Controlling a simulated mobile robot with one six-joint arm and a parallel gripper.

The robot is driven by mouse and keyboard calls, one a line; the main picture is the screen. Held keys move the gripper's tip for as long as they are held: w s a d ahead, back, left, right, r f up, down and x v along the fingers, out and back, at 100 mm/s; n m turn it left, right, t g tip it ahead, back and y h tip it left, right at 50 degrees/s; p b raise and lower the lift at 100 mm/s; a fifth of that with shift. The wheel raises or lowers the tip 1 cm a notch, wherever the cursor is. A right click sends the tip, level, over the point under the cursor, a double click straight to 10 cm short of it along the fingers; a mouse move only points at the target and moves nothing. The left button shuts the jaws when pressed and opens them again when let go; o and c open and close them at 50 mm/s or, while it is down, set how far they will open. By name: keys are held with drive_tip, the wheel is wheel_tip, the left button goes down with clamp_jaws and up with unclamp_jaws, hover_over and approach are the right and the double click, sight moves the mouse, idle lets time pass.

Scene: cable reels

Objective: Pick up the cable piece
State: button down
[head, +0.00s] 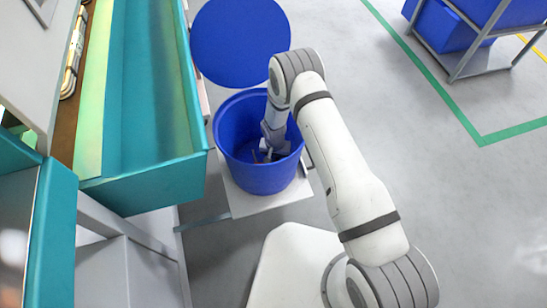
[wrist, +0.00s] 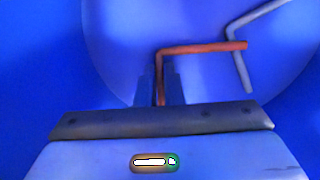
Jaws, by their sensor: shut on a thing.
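A red-brown bent cable piece (wrist: 205,47) shows in the wrist view, with one leg running down between my gripper's fingers. My gripper (wrist: 161,88) is shut on that leg, and the other leg points right. A grey-blue bent cable piece (wrist: 238,55) lies beyond it near the right, its lower part passing by the end of the red one. Both are inside the blue bin (head: 225,130). In the head view my gripper (head: 268,155) is down inside the bin, and the cable pieces there are too small to make out well.
The bin's wall surrounds my gripper closely. A round blue lid (head: 240,42) is behind the bin. A teal trough (head: 150,175) stands to the left. A rack with blue crates (head: 447,25) is at the far right. The grey floor on the right is clear.

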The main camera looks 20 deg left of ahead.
idle(0.3)
wheel_tip(320, 180, up, 10)
drive_tip(key=p, duration=0.2)
drive_tip(key=shift+p, duration=0.3)
